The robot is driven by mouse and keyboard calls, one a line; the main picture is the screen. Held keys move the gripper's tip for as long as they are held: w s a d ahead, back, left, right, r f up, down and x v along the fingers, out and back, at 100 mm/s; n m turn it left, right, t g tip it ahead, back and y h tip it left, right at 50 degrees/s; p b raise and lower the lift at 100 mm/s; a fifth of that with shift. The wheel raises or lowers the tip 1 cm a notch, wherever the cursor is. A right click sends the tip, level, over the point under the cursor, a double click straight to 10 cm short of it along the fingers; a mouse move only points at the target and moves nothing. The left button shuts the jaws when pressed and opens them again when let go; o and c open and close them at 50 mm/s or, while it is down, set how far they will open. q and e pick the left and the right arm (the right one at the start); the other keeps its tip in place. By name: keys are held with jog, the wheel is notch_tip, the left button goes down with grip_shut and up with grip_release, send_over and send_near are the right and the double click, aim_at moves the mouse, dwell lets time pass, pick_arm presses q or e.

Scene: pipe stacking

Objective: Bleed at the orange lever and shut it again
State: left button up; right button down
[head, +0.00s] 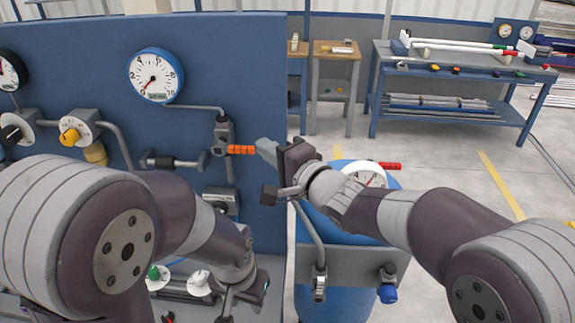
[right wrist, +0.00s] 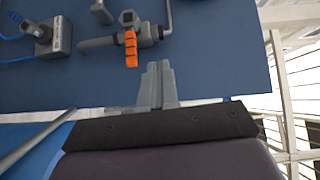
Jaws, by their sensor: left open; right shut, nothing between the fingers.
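The orange lever (head: 241,150) sticks out to the right from a grey valve body (head: 222,137) on the blue panel, below the blue-rimmed gauge. In the right wrist view the orange lever (right wrist: 131,50) shows left of and beyond the fingers. My right gripper (head: 262,147) is shut and empty, its fingertips close to the lever's free end; whether they touch it I cannot tell. The shut fingers also show in the right wrist view (right wrist: 158,70). My left gripper (head: 245,297) is low in front of the panel, open, and partly hidden by its own arm.
The blue-rimmed gauge (head: 156,76) is above left of the lever, with its needle low. A yellow knob (head: 71,134) and pipes are on the panel's left. A blue drum (head: 345,223) with a gauge stands right of the panel. A workbench (head: 463,65) stands behind; floor between is clear.

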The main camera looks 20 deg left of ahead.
jog(key=s+d+f+n+g+h, duration=0.1)
jog(key=s+d+f+n+h, duration=0.2)
jog(key=d+f+n+h, duration=0.9)
pick_arm(q)
jog(key=shift+a+f+b, duration=0.1)
jog(key=shift+f+b, duration=0.3)
jog(key=shift+f, duration=0.25)
pick_arm(e)
jog(key=s+d+f+m+g+h, duration=0.1)
jog(key=s+d+f+g, duration=0.1)
jog(key=s+d, duration=0.3)
jog(key=s+d+f+m+g, duration=0.2)
jog(key=s+d+f, duration=0.3)
jog(key=d, duration=0.6)
jog(key=s+d+f+m+g+h, duration=0.1)
jog(key=s+d+f+m+g, duration=0.1)
jog(key=d, duration=0.7)
jog(key=shift+s+f+g+h, duration=0.3)
jog(key=shift+s+f+g, duration=0.4)
jog(key=shift+s+f, duration=0.8)
